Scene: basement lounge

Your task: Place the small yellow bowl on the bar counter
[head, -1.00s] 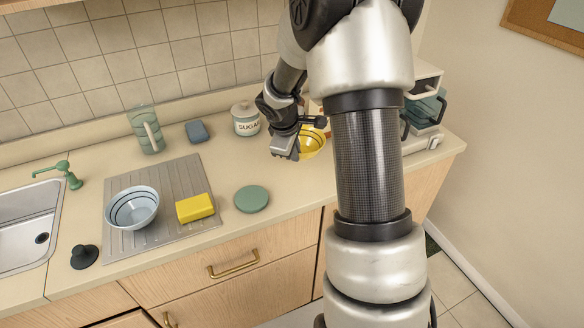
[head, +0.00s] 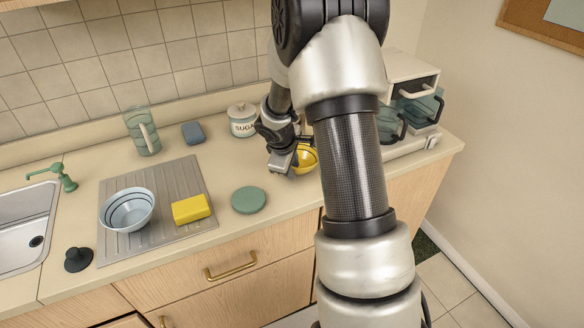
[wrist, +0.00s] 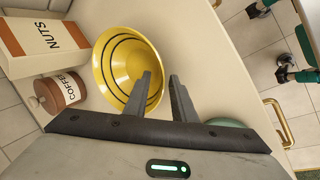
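The small yellow bowl (head: 306,160) with dark rings is at the right part of the counter (head: 275,222), partly hidden behind my gripper (head: 287,168) and arm. In the wrist view the yellow bowl (wrist: 116,58) shows its inside. My gripper (wrist: 160,76) has its fingers apart at the bowl's rim: the left finger overlaps the bowl's inside, the right finger shows just outside it. A gap shows between each finger and the rim, so I see no firm hold. Whether the bowl's base touches the counter is hard to tell.
A green disc (head: 248,200), yellow sponge (head: 191,209) and blue-white bowl (head: 128,211) lie to the left. The sugar jar (head: 242,121) stands behind. The wrist view shows a nuts box (wrist: 38,42) and coffee jar (wrist: 62,92) close by.

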